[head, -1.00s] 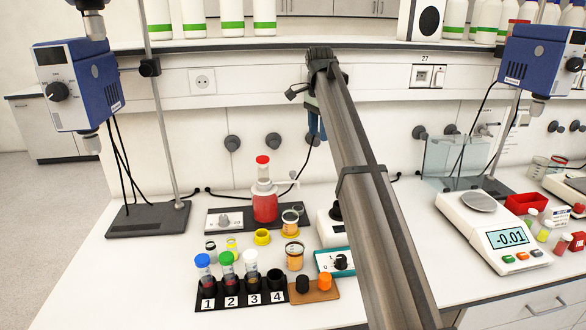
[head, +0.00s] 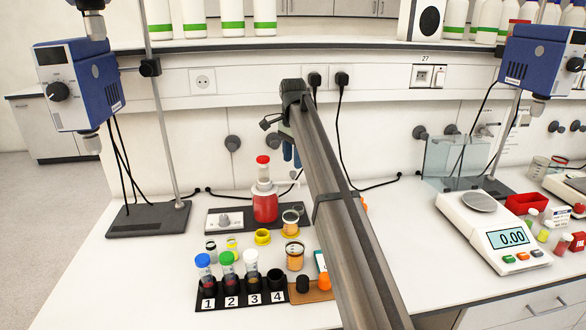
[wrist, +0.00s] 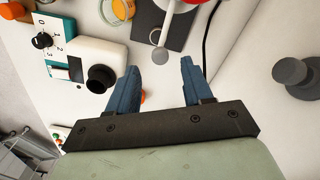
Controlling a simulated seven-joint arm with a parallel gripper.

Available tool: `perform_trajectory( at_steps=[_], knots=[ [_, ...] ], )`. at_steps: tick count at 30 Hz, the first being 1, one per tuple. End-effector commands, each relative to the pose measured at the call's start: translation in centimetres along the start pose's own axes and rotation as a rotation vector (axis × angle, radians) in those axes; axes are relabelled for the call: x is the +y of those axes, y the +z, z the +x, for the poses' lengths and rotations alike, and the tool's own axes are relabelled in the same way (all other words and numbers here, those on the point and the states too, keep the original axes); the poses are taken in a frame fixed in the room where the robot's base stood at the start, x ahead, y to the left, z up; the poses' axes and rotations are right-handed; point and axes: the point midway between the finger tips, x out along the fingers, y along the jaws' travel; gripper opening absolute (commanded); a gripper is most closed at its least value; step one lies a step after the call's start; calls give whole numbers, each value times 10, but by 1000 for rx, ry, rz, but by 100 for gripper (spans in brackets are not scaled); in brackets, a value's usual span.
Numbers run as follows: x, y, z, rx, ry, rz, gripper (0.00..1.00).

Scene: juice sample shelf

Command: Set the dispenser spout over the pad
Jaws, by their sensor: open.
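The dispenser (head: 265,205) is a bottle of red liquid with a white head and red cap, standing upright at the back of the bench. Its thin white spout (head: 288,184) points right; in the wrist view the spout (wrist: 165,22) shows at top centre over a dark plate (wrist: 178,35). A small grey disc (wrist: 160,56), which looks like the pad, lies near the spout tip; I cannot tell whether the tip is directly above it. My gripper (head: 292,157) is open and empty, above and right of the dispenser. Its blue fingers (wrist: 158,70) are apart, touching nothing visible.
A black rack (head: 240,298) with numbered tube places stands in front. A scale (head: 495,235) stands right.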

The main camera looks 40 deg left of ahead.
Motion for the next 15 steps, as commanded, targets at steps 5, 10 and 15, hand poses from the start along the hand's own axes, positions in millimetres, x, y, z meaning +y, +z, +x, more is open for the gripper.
perform_trajectory(
  at_steps=[5, 10, 15],
  knots=[
    [1, 0, 24, 0, 1, 0, 50],
    [0, 0, 36, 0, 0, 0, 50],
    [0, 0, 40, 0, 0, 0, 50]
  ],
)
